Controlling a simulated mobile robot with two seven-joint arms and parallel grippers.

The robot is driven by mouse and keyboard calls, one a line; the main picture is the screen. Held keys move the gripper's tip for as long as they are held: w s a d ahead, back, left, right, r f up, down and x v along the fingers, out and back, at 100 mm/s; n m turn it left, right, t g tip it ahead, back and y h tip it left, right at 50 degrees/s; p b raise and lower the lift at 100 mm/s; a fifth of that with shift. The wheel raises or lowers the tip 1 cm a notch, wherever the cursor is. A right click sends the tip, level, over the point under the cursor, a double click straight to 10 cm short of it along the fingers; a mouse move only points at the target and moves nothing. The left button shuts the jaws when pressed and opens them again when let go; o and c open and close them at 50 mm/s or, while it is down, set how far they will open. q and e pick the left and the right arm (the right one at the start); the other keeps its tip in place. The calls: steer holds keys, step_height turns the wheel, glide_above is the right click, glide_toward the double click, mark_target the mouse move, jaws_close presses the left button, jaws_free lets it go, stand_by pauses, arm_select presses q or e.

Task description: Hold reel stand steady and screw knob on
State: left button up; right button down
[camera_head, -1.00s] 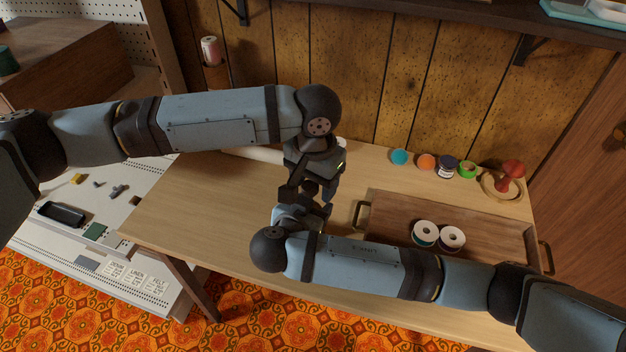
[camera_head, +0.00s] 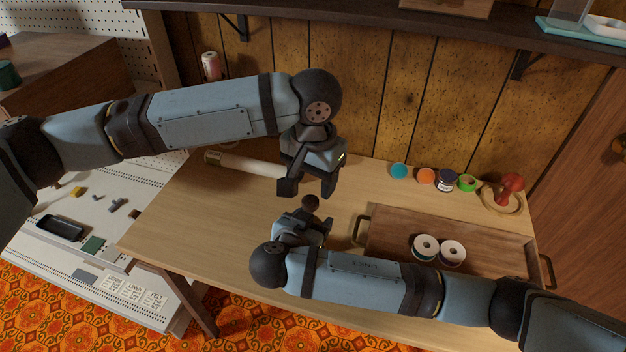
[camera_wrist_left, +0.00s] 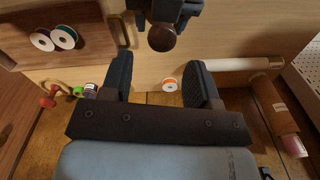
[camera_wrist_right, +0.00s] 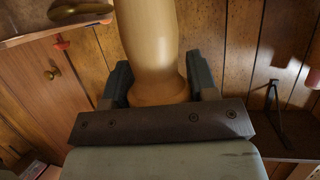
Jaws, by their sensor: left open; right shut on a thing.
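My right gripper (camera_head: 308,226) is shut on a pale turned wooden post (camera_wrist_right: 148,40), which I take as the reel stand; the post fills the middle of the right wrist view. A dark brown round knob (camera_head: 310,202) shows at the gripper's upper side, and it shows end-on in the left wrist view (camera_wrist_left: 161,38). Whether it is threaded on, I cannot tell. My left gripper (camera_head: 307,188) is open and empty, just above and behind the knob and apart from it. The stand's lower part is hidden by my right gripper in the head view.
A wooden tray (camera_head: 385,228) with two reels (camera_head: 426,246) lies to the right. Several small coloured spools (camera_head: 426,176) and a red mushroom-shaped thing (camera_head: 511,183) stand along the back. A white roll (camera_head: 248,167) lies at the back left.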

mark_target(310, 200)
arm_select(q)
step_height(310, 200, up, 3)
steer(key=n, duration=0.2)
steer(key=shift+s+a+n, duration=0.15)
steer(key=shift+n, duration=0.25)
steer(key=shift+f, duration=4.05)
steer(key=c, duration=0.9)
steer(key=o, duration=1)
